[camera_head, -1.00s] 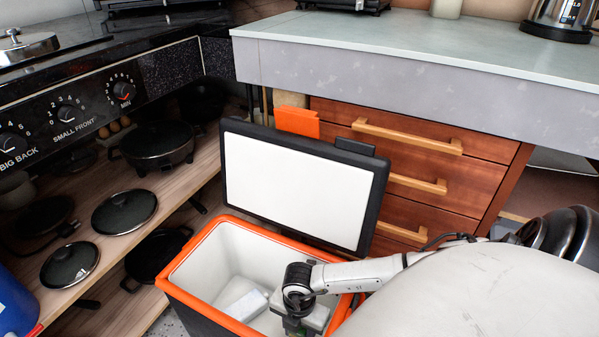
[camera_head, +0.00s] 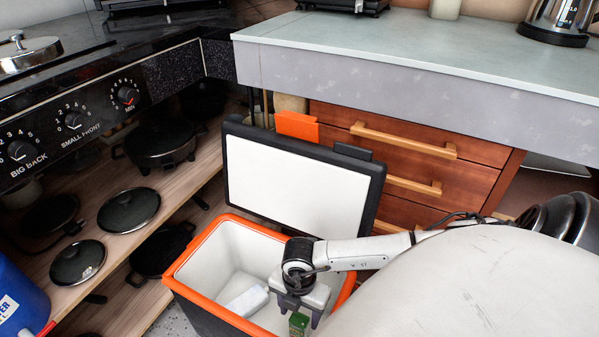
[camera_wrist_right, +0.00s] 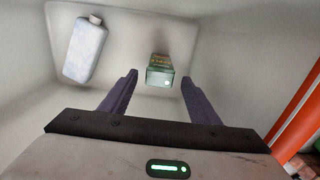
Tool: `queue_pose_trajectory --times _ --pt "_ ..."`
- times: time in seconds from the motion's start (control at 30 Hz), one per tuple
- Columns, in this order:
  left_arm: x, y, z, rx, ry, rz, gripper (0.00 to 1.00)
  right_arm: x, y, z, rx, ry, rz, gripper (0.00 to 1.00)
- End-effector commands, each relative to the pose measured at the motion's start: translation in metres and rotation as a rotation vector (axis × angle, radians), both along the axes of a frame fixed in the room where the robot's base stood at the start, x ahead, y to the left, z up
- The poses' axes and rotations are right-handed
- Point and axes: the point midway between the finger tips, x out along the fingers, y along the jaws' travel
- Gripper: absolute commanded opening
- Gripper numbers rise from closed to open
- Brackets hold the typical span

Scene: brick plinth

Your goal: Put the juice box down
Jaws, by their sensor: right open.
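A small green juice box (camera_head: 298,324) is inside the open cooler (camera_head: 205,249), near its right side. In the right wrist view the juice box (camera_wrist_right: 160,71) is near the cooler floor, beyond and between my fingertips, with a gap on both sides. I cannot tell whether it stands or lies. My right gripper (camera_head: 299,309) reaches down into the cooler, open and empty above the box. Its two fingers show apart in the right wrist view (camera_wrist_right: 160,78). My left gripper is out of view.
A white bottle (camera_head: 247,301) lies in the cooler left of the juice box; it also shows in the right wrist view (camera_wrist_right: 85,48). The cooler's lid (camera_head: 290,190) stands open behind. A drawer unit (camera_head: 400,165) is behind it, and a shelf with pans (camera_head: 128,210) is at left.

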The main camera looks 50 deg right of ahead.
Motion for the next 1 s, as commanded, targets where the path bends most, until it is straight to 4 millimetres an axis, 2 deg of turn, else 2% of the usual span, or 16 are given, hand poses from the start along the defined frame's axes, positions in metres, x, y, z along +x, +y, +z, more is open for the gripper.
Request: queue_pose_trajectory --times 0.03,0.1,0.3,1.0 --pt "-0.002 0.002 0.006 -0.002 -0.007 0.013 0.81 0.0 0.0 0.014 0.0 -0.001 0.0 0.56" --pt "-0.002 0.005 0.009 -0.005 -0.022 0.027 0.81 0.0 0.0 0.025 0.0 -0.001 0.0 0.56" --pt "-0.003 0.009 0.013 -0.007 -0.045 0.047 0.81 0.0 0.0 0.041 0.001 0.0 -0.001 0.56" --pt "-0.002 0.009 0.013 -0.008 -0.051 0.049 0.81 0.0 0.0 0.042 0.0 0.0 -0.001 0.56"
